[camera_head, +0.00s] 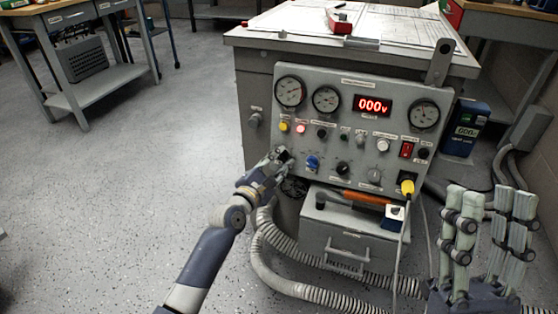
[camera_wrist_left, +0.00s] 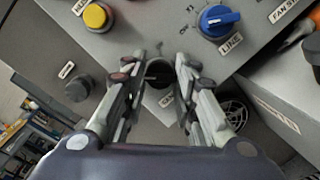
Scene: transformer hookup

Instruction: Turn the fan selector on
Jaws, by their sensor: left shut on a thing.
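The grey control panel (camera_head: 330,110) has rows of knobs, lamps and gauges. My left gripper (camera_head: 280,154) is at its lower left, its fingers on either side of a dark round knob (camera_wrist_left: 158,76) and shut on it. A black knob (camera_head: 342,168) is farther right. A partly cut-off label starting "FAN SE" (camera_wrist_left: 284,10) shows right of the blue knob. My right gripper (camera_head: 488,192) is at the lower right, fingers apart and empty.
A yellow knob (camera_head: 284,127) is just above the left gripper. A red digital display (camera_head: 373,105) reads 000. A yellow plug (camera_head: 407,187) with a cable, a grey drawer box (camera_head: 330,235) and ribbed hoses (camera_head: 275,265) are below.

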